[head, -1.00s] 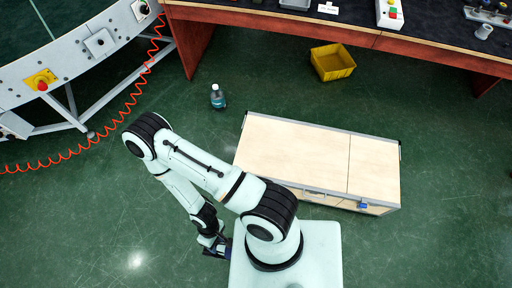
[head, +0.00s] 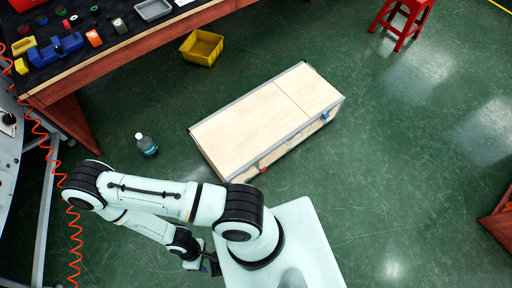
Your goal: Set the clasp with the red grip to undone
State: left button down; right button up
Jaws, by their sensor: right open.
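A flat wooden case (head: 255,118) with grey edging lies on the green floor. A small red grip (head: 263,170) shows on its near long side, toward the left end. It is too small to tell whether that clasp is done up or undone. A blue grip (head: 325,116) sits on the same side near the right end. My right gripper (head: 211,266) is at the bottom of the view, partly hidden by my arm, apart from the case. It is open, and nothing shows in it. My left gripper is not in view.
A workbench (head: 130,45) with small parts stands at the upper left. A yellow bin (head: 201,48) and a bottle (head: 146,144) are on the floor beyond and left of the case. A red stool (head: 402,20) stands at the upper right. The floor right of the case is clear.

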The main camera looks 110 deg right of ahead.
aim_at(261, 168)
jog(key=i+l+z, duration=0.1)
jog(key=i+z, duration=0.2)
jog(key=z, duration=0.2)
jog(key=i+z, duration=0.3)
jog(key=z, duration=0.15)
jog(key=i+j+z, duration=0.15)
jog(key=i+z, duration=0.2)
jog(key=z, duration=0.15)
jog(key=i+l+z, duration=0.15)
jog(key=z, duration=0.25)
jog(key=i+z, duration=0.45)
jog(key=z, duration=0.3)
jog(key=i+z, duration=0.2)
jog(key=z, duration=0.2)
jog(key=i+z, duration=0.6)
jog(key=z, duration=0.2)
jog(key=i+j+z, duration=0.1)
jog(key=i+z, duration=0.3)
jog(key=k+z, duration=0.1)
jog(key=z, duration=3.15)
